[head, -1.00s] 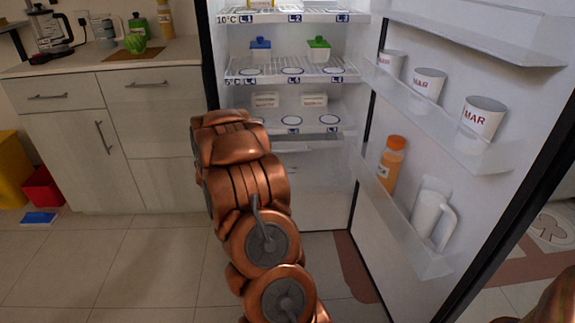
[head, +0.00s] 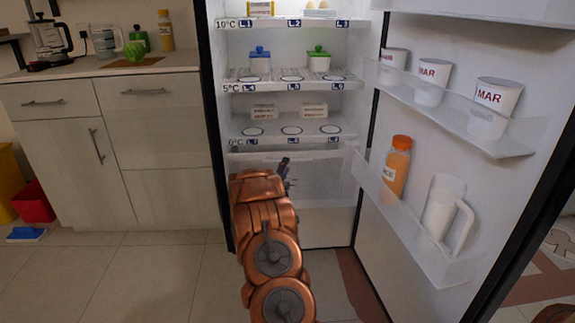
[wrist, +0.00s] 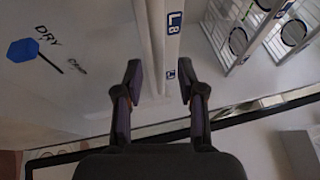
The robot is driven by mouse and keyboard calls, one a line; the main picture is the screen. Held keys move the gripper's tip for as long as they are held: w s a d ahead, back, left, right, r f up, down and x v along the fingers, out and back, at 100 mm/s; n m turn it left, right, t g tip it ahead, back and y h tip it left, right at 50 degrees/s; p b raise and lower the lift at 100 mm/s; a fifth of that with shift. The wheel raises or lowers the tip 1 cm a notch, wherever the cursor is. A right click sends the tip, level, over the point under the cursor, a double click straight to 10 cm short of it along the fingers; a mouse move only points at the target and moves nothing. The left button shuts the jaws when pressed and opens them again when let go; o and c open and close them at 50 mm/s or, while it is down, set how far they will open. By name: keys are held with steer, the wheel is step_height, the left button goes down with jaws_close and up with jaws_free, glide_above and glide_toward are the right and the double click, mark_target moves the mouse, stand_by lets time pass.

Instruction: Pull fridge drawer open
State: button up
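The fridge drawer (head: 325,178) is a translucent white bin below the lowest shelf, and it looks closed. My gripper (head: 285,172) is at the left-middle of its front, near the top edge; my arm hides part of the drawer. In the wrist view, my gripper (wrist: 160,82) is open, its two dark fingers apart with nothing held. A pale vertical edge (wrist: 149,45) lies ahead between the fingers, beside the strip labelled L8 (wrist: 174,22). A white panel with lettering and a blue hexagon (wrist: 36,50) is at left. I cannot tell whether the fingers touch the edge.
The fridge door (head: 405,235) stands open at right, its bins holding cups, an orange bottle (head: 397,165) and a white pitcher (head: 441,210). Shelves above hold small boxes (head: 314,110) and lidded containers. Cabinets (head: 165,145) stand left. Floor (head: 150,270) at front left is clear.

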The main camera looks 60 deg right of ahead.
steer(key=shift+b+x, duration=0.55)
steer(key=shift+x, duration=1.5)
steer(key=shift+f, duration=0.1)
steer(key=shift+c, duration=0.2)
steer(key=shift+w, duration=0.1)
jaws_close()
steer(key=shift+a, duration=0.15)
